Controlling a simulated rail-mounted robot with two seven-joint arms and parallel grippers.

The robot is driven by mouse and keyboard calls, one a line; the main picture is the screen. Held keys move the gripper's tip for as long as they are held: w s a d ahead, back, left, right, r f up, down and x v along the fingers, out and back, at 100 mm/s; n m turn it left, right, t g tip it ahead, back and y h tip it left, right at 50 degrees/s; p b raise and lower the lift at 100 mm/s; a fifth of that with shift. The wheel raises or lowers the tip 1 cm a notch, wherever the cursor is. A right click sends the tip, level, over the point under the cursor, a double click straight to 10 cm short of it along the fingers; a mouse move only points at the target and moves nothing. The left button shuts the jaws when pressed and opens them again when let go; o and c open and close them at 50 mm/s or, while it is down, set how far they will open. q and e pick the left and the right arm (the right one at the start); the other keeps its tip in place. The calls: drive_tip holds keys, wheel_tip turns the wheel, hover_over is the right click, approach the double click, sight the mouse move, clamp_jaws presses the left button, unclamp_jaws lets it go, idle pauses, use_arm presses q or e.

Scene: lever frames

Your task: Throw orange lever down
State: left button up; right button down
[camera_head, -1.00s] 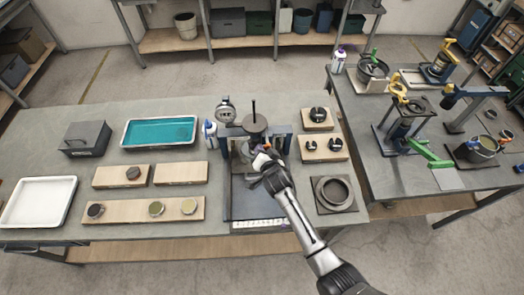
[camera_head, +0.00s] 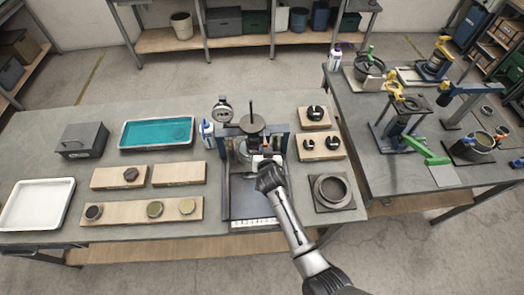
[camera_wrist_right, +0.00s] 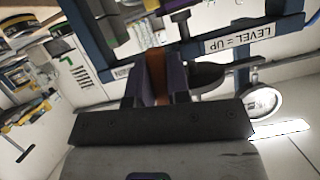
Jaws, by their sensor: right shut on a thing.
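The orange lever (camera_wrist_right: 157,76) shows in the right wrist view as an orange-brown strip between the two dark fingers of my right gripper (camera_wrist_right: 157,88). The fingers are shut on it. In the head view my right gripper (camera_head: 262,160) is at the front of the blue-posted lever frame (camera_head: 283,146), below its round dark top weight (camera_head: 252,123). The arm hides much of the lever there, so its tilt cannot be told. My left gripper is not in view.
A dial gauge (camera_head: 222,110) and a white bottle (camera_head: 207,133) stand left of the frame. A ring on a dark plate (camera_head: 332,190) lies to the right. Boards with knobs (camera_head: 321,147) are behind it.

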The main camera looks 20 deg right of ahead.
sight(266, 144)
drive_tip(key=shift+d+n+h, duration=0.25)
drive_tip(key=shift+n+h, duration=0.25)
drive_tip(key=shift+s, duration=0.1)
drive_tip(key=c, duration=1.1)
unclamp_jaws()
wheel_tip(266, 144, up, 4)
drive_tip(key=shift+d+r, duration=0.1)
drive_tip(key=shift+r, duration=0.15)
drive_tip(key=shift+s+d+r+p, duration=0.15)
drive_tip(key=shift+s+d+r, duration=1.05)
drive_tip(key=shift+s, duration=0.25)
drive_tip(key=shift+s+d+r+p, duration=0.1)
drive_tip(key=shift+s+d+r, duration=0.85)
drive_tip(key=shift+s+d, duration=0.45)
drive_tip(key=shift+s+d+r+p, duration=0.15)
drive_tip(key=shift+s+d+r, duration=1)
drive_tip(key=shift+s, duration=0.35)
